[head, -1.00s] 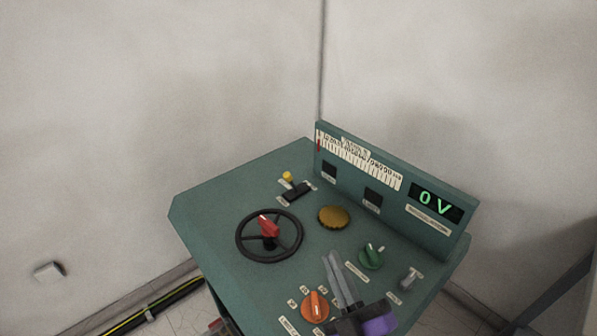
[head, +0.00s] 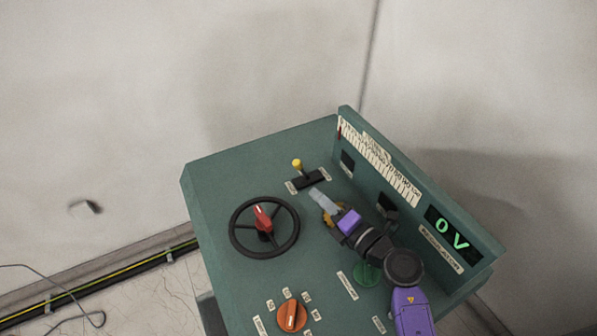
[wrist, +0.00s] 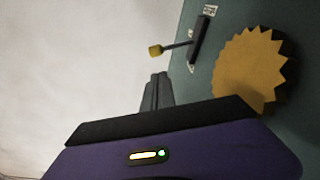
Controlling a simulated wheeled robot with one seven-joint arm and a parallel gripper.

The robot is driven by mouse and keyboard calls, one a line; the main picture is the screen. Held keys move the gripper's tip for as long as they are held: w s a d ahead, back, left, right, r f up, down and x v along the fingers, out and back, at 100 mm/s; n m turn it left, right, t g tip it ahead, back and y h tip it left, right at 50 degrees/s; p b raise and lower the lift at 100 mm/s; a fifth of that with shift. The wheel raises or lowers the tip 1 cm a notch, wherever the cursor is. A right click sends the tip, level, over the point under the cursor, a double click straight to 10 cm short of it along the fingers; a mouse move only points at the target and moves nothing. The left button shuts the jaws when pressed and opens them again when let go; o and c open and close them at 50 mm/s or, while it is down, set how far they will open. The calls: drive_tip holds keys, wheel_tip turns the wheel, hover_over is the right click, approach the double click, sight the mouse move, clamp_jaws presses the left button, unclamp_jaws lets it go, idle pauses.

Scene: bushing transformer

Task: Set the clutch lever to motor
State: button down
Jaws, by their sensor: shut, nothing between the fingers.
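The clutch lever is a short stick with a yellow knob (head: 297,163) on a black slotted base (head: 308,179), near the panel's far edge, with small labels at both ends of the base. In the wrist view the yellow knob (wrist: 155,50) and the black base (wrist: 200,40) show at the upper middle. The knob leans away from the base. My gripper (head: 318,195) is shut and empty, with its fingers pointing toward the lever, a short way from it. In the wrist view the shut fingertips (wrist: 157,80) are below the knob, apparently apart from it.
A yellow-brown scalloped knob (wrist: 245,75) is right of the fingers in the wrist view. A black handwheel with a red handle (head: 262,217) is at left. An orange knob (head: 291,316) is in front. The upright meter panel (head: 400,190), reading 0 V, borders the right.

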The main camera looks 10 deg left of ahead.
sight(302, 171)
drive_tip(key=shift+w, duration=0.1)
drive_tip(key=b+x, duration=0.1)
drive_tip(key=x, duration=0.9)
